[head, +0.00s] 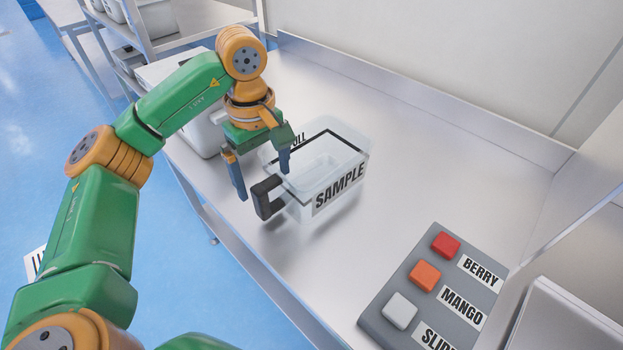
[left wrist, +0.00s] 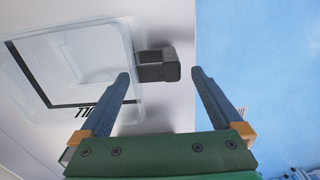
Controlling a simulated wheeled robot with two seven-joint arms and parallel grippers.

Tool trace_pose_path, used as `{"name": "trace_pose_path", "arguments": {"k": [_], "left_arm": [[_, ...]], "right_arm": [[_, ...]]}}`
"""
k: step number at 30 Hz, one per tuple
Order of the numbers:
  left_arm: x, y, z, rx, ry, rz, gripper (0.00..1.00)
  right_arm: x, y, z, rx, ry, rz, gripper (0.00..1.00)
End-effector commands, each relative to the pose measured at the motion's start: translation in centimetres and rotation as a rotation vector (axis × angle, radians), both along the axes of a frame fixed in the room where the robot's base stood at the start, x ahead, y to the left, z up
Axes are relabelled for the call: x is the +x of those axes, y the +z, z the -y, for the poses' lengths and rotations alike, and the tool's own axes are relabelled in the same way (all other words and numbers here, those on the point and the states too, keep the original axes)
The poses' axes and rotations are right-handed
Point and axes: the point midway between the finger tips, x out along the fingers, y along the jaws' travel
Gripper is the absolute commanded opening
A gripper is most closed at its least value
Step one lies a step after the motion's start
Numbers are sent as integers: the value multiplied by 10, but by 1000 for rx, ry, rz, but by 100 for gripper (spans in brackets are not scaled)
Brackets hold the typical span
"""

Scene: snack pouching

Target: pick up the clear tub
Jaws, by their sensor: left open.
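The clear tub (head: 318,160) stands on the metal counter, with a black handle (head: 264,198) on its near left side and a label reading SAMPLE on one wall. A black line runs around the tub. My left gripper (head: 263,184) is open and empty, at the handle side of the tub. In the left wrist view the tub (left wrist: 85,62) is at the upper left, and its black handle (left wrist: 158,66) lies just beyond the gap between the open fingers of my left gripper (left wrist: 160,76). My right gripper is not in view.
A grey button panel (head: 440,292) with red, orange and white buttons is at the lower right of the metal counter (head: 440,180). A pale box (head: 196,130) stands behind my left arm. A wall borders the counter's back. Blue floor lies left of the counter edge.

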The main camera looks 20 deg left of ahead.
Motion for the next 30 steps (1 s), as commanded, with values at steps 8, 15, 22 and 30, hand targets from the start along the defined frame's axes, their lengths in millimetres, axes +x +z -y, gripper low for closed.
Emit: {"name": "trace_pose_path", "arguments": {"k": [8,15,22,30], "left_arm": [[0,-21,0,-1,-1,-3,100],[-2,-58,1,1,0,-7,100],[0,-85,1,0,0,-1,100],[0,-84,1,0,0,0,65]], "right_arm": [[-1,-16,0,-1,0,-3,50],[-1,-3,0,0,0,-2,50],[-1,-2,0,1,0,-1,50],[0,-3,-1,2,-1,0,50]]}}
